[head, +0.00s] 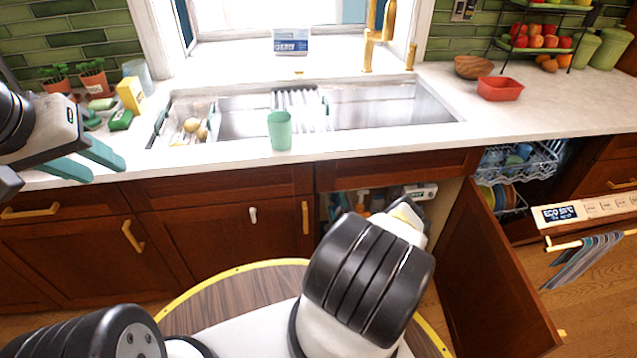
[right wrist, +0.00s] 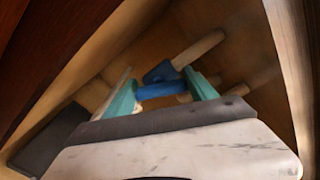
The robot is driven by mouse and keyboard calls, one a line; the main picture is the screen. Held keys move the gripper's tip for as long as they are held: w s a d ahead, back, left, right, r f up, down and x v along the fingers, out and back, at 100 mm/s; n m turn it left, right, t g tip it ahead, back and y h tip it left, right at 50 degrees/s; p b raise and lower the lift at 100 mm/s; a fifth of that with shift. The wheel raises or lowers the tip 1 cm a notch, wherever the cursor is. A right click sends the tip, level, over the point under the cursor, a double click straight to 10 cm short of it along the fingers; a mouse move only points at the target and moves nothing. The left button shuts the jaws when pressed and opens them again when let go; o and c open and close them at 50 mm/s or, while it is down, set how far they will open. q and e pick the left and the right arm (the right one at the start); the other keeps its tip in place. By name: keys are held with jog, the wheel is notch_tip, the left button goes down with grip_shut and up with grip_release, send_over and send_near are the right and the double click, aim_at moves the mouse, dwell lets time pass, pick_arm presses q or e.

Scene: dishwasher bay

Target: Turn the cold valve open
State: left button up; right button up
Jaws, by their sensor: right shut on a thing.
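The cold valve (right wrist: 160,90) shows in the right wrist view as a blue handle on pale pipes inside the cabinet under the sink. My right gripper (right wrist: 161,79) has its teal fingers on either side of the blue handle and is shut on it. In the head view my right arm reaches into the open under-sink cabinet, and its gripper and the valve are hidden there. I cannot tell how far the handle is turned. My left gripper (head: 97,162) is open and empty, above the counter's front edge at the left.
The open cabinet door (head: 497,275) stands right of my right arm. Bottles and a white box (head: 421,191) are in the cabinet. A green cup (head: 280,131) stands at the sink's front edge. The dishwasher (head: 590,208) is open at the right.

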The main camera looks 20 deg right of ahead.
jog(key=n, duration=0.4)
jog(key=shift+f+n, duration=0.2)
jog(key=shift+n, duration=0.2)
dwell(0.4)
jog(key=o, duration=1.4)
jog(key=shift+c, duration=0.2)
jog(key=v, duration=0.8)
